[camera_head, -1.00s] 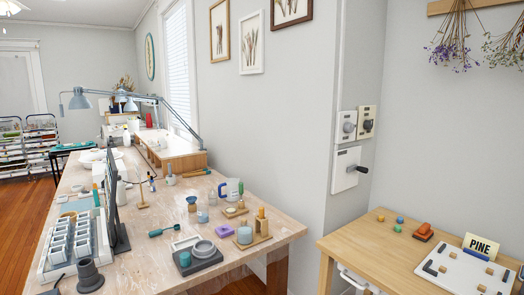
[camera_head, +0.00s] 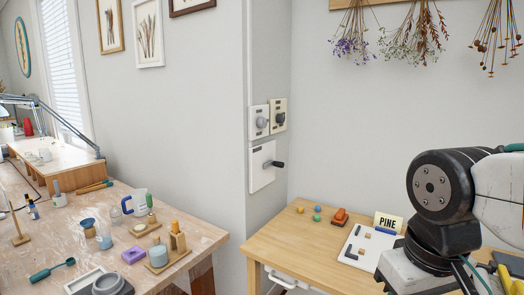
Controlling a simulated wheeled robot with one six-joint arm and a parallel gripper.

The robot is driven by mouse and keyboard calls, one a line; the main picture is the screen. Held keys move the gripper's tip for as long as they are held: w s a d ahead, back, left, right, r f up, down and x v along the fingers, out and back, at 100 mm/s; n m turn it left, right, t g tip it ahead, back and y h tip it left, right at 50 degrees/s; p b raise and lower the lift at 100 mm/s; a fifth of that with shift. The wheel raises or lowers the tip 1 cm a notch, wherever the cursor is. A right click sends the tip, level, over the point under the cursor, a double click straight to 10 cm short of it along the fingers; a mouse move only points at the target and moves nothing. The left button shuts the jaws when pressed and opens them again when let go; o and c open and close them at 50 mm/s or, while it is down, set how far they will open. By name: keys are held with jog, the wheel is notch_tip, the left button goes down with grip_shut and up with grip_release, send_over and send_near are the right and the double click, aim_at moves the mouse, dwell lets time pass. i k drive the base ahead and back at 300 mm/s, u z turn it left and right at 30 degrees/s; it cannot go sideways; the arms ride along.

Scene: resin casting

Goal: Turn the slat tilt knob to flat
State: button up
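Three control plates are on the wall corner in the middle of the head view. The upper left plate bears a round grey knob (camera_head: 261,123). The plate beside it bears a dark knob (camera_head: 280,119). Below them a white plate (camera_head: 261,168) bears a dark handle (camera_head: 278,164) that sticks out to the right. The labels are too small to read, so I cannot tell which one is the slat tilt knob. The window blind (camera_head: 58,65) is at the upper left, its slats small. My arm shows at the right edge, apart from the controls; my gripper is not in view.
A wooden table (camera_head: 285,240) stands below the controls, with small coloured blocks, a white board (camera_head: 352,252) and a PINE sign (camera_head: 388,222). A workbench (camera_head: 210,236) crowded with cups and tools is at the left. The wall before the controls is unobstructed.

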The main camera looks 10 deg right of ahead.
aim_at(261, 122)
jog(key=i, duration=1)
jog(key=u, duration=0.4)
